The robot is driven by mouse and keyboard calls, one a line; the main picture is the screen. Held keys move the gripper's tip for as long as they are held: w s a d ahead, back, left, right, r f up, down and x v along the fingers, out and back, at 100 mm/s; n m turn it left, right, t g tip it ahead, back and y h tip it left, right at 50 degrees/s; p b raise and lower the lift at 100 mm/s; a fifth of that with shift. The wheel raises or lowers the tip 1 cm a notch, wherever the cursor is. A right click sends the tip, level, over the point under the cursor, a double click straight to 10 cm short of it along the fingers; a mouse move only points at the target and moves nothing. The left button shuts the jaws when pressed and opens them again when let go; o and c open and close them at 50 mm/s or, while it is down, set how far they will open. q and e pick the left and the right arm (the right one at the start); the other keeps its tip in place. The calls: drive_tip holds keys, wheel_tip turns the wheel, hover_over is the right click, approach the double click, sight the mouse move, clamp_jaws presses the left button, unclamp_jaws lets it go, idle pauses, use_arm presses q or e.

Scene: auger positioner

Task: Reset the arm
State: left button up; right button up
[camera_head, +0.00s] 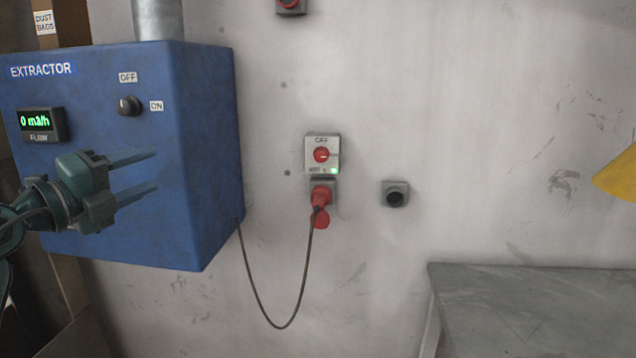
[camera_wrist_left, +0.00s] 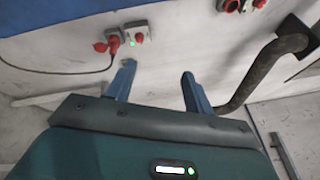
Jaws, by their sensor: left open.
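My left gripper (camera_head: 155,172) is in front of the blue extractor box (camera_head: 205,150) at the left of the head view. Its two fingers are apart with nothing between them. In the left wrist view the open fingers (camera_wrist_left: 155,88) point toward the wall, with a gap between them. My right gripper is in neither view.
The extractor has a dial (camera_head: 128,105) and a flow display reading 0. A switch box (camera_head: 321,155) with a red knob, a red plug (camera_head: 321,195) with a hanging cable and a dark socket (camera_head: 396,194) are on the wall. A grey table (camera_head: 540,300) stands lower right.

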use_arm(q)
drive_tip(key=s+d+f+n+h+p, duration=0.1)
drive_tip(key=s+d+f+n+h, duration=0.35)
drive_tip(key=d+f, duration=0.55)
drive_tip(key=s+d+f+n+y+p, duration=0.1)
drive_tip(key=s+f+n+y, duration=0.25)
drive_tip(key=f+n, duration=0.4)
drive_tip(key=s+f+n+g+y, duration=0.1)
drive_tip(key=s+f+n+y, duration=0.3)
drive_tip(key=f, duration=0.6)
drive_tip(key=s+d+f+n+y+p, duration=0.1)
drive_tip(key=s+f+n+y, duration=0.15)
drive_tip(key=f+n, duration=0.55)
drive_tip(key=s+d+f+n+g, duration=0.1)
drive_tip(key=s+d+f+g, duration=0.3)
drive_tip(key=s+f, duration=0.5)
drive_tip(key=shift+s+d+f+g, duration=0.2)
drive_tip(key=shift+s+f+g, duration=0.15)
drive_tip(key=shift+g, duration=0.15)
